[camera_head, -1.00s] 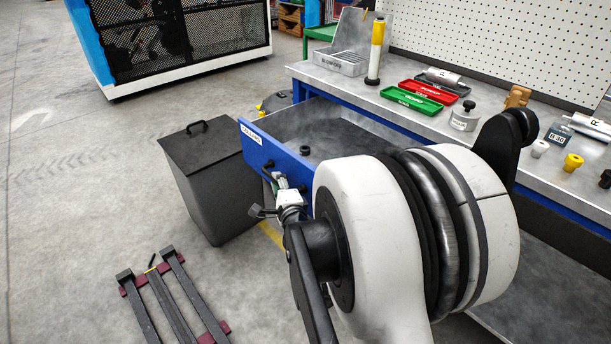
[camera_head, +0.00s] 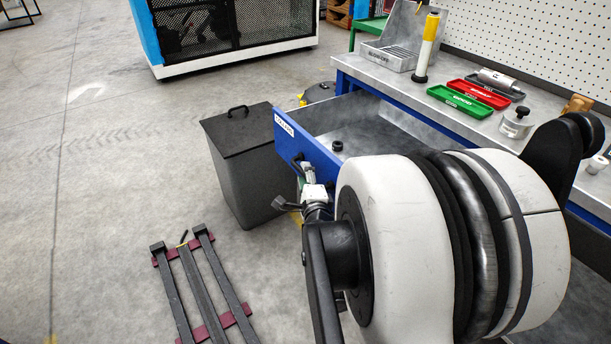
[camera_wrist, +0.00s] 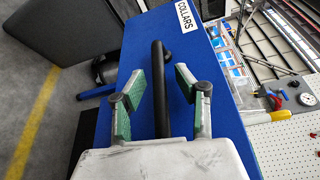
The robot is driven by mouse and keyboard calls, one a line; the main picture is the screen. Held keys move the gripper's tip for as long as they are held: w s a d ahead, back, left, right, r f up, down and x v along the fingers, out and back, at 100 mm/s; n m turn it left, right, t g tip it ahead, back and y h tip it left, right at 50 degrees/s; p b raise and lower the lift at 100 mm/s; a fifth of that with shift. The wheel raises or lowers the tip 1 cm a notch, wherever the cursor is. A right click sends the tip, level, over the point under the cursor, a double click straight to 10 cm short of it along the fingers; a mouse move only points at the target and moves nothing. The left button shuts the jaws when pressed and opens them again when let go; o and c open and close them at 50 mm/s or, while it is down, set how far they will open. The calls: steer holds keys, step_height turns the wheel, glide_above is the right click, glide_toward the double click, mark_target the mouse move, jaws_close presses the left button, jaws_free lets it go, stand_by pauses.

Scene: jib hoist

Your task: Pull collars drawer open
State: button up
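The collars drawer (camera_head: 291,139) has a blue front with a white COLLARS label and stands pulled out from the bench, its grey inside showing. A small black round part (camera_head: 337,146) lies in it. In the wrist view the blue front (camera_wrist: 215,110) carries a black bar handle (camera_wrist: 160,95). My gripper (camera_wrist: 158,82) has its two green-padded fingers apart, one on each side of the handle, with a visible gap to the bar on both sides. In the head view my gripper (camera_head: 304,172) is at the drawer front, partly hidden by my arm.
A dark lidded bin (camera_head: 243,165) stands just left of the drawer. A dark rack with red crossbars (camera_head: 200,285) lies on the floor at front left. The bench top (camera_head: 420,115) holds green and red trays, a yellow-topped post and a weight. Open floor lies left.

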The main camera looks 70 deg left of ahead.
steer(key=shift+d, duration=0.1)
steer(key=s+d, duration=0.1)
steer(key=d, duration=0.6)
steer(key=shift+r, duration=0.25)
steer(key=shift+s+d, duration=0.1)
stand_by(0.3)
